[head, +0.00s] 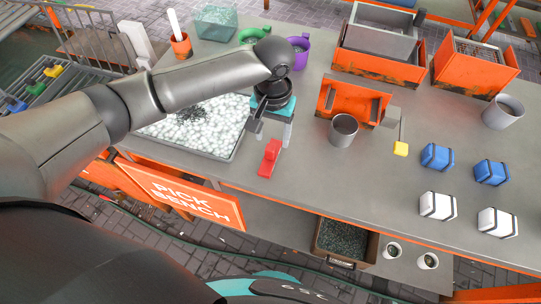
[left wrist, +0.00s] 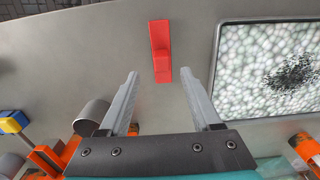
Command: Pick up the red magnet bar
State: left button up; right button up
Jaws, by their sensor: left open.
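The red magnet bar (head: 269,160) stands out on the grey bench top, to the right of the tray of white pellets. It has a raised handle-like part. My left gripper (head: 270,132) is open and empty, close to the bar at its far end in the head view. In the left wrist view, the red magnet bar (left wrist: 160,45) lies ahead of the open left gripper (left wrist: 159,72), with its near end roughly between the fingertips. I cannot tell the height gap or any touch. My right gripper is not in view.
The pellet tray (head: 223,153) with dark bits on top sits left of the bar. A grey cup (head: 343,130) and an orange stand (head: 350,99) are to the right. Blue blocks (head: 437,156) and white blocks (head: 437,205) stand farther right. Bare bench lies right of the bar.

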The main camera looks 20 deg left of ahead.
aim_at(271, 147)
pick_arm(q)
jog(key=f, duration=0.2)
jog(key=f+b, duration=0.1)
jog(key=f, duration=0.2)
jog(key=shift+s+a+f, duration=0.15)
jog(key=shift+s+f, duration=0.05)
jog(key=shift+f, duration=0.1)
grip_shut()
dwell(0.6)
